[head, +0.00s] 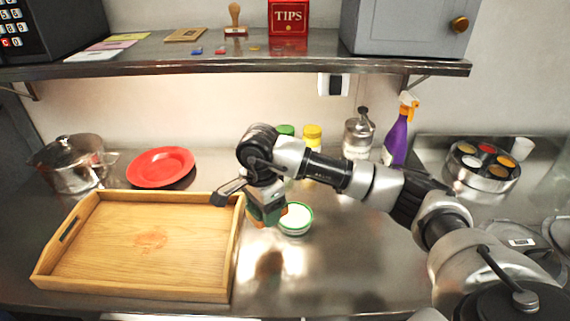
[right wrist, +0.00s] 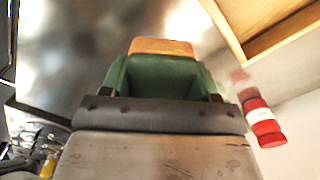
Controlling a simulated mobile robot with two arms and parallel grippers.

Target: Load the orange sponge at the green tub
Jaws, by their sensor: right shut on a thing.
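My right gripper (head: 267,213) points down over the steel counter, between the wooden tray and a small round tub. It is shut on the orange sponge, whose orange ends show on both sides of the green fingers; the sponge also shows in the right wrist view (right wrist: 163,46), past the green fingers of the gripper (right wrist: 160,75). The tub (head: 295,232) has a green rim and a white inside, and stands just right of the gripper, partly behind it. The sponge appears to be above the counter, outside the tub. My left gripper is not in view.
The wooden tray (head: 70,288) lies close on the left. A red plate (head: 160,166) and a steel pot (head: 72,163) stand behind it. A purple spray bottle (head: 397,138), a glass jar (head: 358,135) and a round spice tin (head: 482,182) stand right. The front middle counter is clear.

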